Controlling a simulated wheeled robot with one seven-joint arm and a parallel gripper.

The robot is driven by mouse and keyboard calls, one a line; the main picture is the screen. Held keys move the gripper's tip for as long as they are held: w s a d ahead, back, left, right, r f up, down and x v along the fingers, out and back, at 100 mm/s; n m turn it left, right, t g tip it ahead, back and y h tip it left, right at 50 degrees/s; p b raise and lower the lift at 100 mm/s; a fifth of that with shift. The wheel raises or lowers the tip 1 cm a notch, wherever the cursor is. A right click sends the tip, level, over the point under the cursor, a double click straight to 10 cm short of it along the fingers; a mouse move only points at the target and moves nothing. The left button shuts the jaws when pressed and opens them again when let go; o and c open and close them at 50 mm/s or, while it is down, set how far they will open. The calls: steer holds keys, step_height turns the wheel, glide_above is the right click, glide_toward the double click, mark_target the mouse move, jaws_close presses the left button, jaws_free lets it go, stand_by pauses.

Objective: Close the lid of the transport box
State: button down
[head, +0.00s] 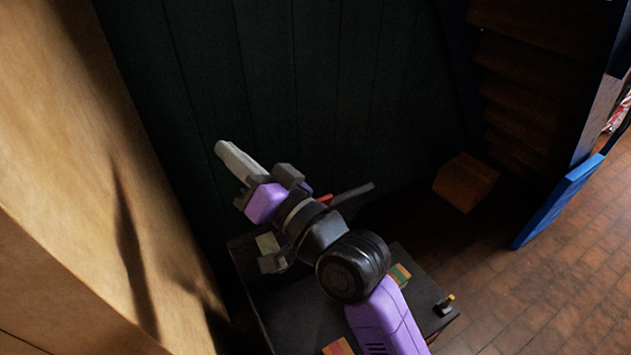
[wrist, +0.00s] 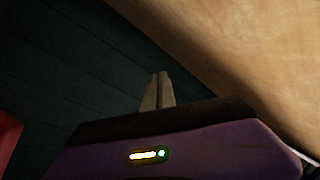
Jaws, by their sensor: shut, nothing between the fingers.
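My gripper (head: 222,148) is raised over the dark work surface, pointing up and left toward the dark plank wall. Its pale fingers are together with nothing between them. In the wrist view my gripper (wrist: 160,75) also shows closed fingers in front of the wall. I cannot make out the transport box or its lid for certain. A red thing (wrist: 8,140) is cut off at the left edge of the wrist view, and I cannot tell what it is. My arm hides part of the work surface.
The dark work surface (head: 290,320) carries several small items, including striped blocks (head: 400,273) and a small knob-like item (head: 446,304). A large tan panel (head: 90,170) stands close at left. A wooden block (head: 465,182) sits by the wall. The brick floor (head: 560,270) at right is open.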

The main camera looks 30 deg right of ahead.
steer(key=w+a+r+n+g+y, duration=0.3)
steer(key=w+a+n+g+y, duration=0.15)
steer(key=a+g, duration=0.35)
steer(key=s+d+g+h+p, duration=0.1)
steer(key=s+d+g+h, duration=0.2)
steer(key=d+g+h, duration=0.45)
steer(key=s+d+g+h, duration=0.2)
steer(key=s+d+h, duration=0.2)
steer(key=d, duration=0.7)
steer(key=shift+m, duration=0.45)
steer(key=f+p, duration=0.1)
steer(key=f, duration=0.2)
steer(key=s+f+p, duration=0.1)
steer(key=f, duration=0.3)
steer(key=s+f+p, duration=0.1)
steer(key=f, duration=0.2)
steer(key=shift+f, duration=0.15)
steer(key=shift+s+a+f, duration=0.1)
steer(key=shift+s+f, duration=0.05)
steer(key=shift+s, duration=0.2)
steer(key=shift+f, duration=0.15)
